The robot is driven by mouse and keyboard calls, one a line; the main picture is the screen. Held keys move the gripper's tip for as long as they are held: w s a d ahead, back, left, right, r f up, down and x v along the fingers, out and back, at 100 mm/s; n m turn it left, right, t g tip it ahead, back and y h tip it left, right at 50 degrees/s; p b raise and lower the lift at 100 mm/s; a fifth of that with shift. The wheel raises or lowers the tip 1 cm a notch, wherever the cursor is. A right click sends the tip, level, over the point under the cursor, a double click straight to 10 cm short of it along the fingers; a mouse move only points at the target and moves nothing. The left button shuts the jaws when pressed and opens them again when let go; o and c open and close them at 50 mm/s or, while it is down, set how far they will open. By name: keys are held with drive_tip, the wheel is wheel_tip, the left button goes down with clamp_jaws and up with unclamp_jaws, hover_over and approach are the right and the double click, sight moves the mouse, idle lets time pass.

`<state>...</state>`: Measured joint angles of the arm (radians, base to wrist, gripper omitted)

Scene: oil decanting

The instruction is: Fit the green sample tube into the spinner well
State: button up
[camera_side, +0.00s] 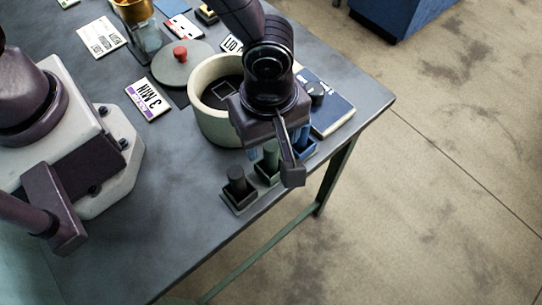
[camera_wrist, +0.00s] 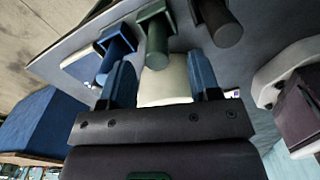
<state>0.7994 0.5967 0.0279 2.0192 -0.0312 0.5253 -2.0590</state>
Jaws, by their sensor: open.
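The green sample tube (camera_side: 269,158) stands upright in a small square holder near the table's front edge; in the wrist view the green tube (camera_wrist: 157,42) appears just beyond and between my fingertips. My gripper (camera_side: 268,152) is open above it, its blue fingers apart, also in the wrist view (camera_wrist: 161,68). I cannot tell whether the fingers touch the tube. The spinner (camera_side: 205,122) is a cream round pot behind and left of my gripper, with a dark inside and a pale square outline (camera_side: 222,90). My wrist hides its right side.
A black tube (camera_side: 238,181) and a blue tube (camera_wrist: 112,57) stand in holders on either side of the green one. A grey-green lid with a red knob (camera_side: 180,54) lies behind the spinner. Table is clear front-left.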

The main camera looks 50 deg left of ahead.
sight(271, 145)
drive_tip(key=f, duration=0.5)
drive_tip(key=shift+w, duration=0.2)
drive_tip(key=c, duration=1)
